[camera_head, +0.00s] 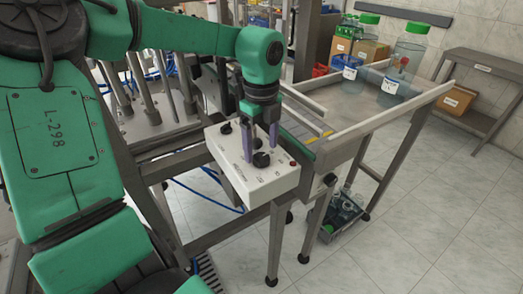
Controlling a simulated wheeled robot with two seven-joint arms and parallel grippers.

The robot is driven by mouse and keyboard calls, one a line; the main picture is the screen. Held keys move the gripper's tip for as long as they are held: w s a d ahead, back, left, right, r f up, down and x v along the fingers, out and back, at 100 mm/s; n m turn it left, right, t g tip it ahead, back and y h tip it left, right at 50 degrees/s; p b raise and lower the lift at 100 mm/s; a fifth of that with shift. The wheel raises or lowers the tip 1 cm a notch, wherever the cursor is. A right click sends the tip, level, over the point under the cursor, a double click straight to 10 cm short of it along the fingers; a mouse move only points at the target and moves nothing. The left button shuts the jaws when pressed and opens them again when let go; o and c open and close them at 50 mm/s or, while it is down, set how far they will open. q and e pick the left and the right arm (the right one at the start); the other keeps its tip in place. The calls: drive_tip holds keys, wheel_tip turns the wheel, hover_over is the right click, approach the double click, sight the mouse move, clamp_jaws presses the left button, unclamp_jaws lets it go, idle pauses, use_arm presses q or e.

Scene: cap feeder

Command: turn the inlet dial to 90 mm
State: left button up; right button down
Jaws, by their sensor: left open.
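A white control box (236,178) with a sloped top panel is mounted on the front of the machine, near the picture's middle. A black dial (261,159) sits on the panel, and a second black knob (226,128) sits near its back left corner. The printing is too small to read, so I cannot tell which setting either points to, or which is the inlet dial. My left gripper (261,150) points down over the panel, open, with its purple fingers on either side of the front dial. I cannot tell whether they touch it. My right gripper is out of view.
A red button (292,163) is near the panel's right edge. A steel table (412,104) with raised rims carries large green-capped bottles (404,62) on the right. A grey crate (342,216) with clear items stands on the floor below. Machine rods and rails are behind the box.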

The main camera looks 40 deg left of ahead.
sight(261, 160)
use_arm(q)
drive_tip(key=shift+f, duration=0.7)
drive_tip(key=shift+s+d+f, duration=0.15)
drive_tip(key=shift+f, duration=0.2)
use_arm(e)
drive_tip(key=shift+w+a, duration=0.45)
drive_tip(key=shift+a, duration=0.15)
use_arm(q)
clamp_jaws()
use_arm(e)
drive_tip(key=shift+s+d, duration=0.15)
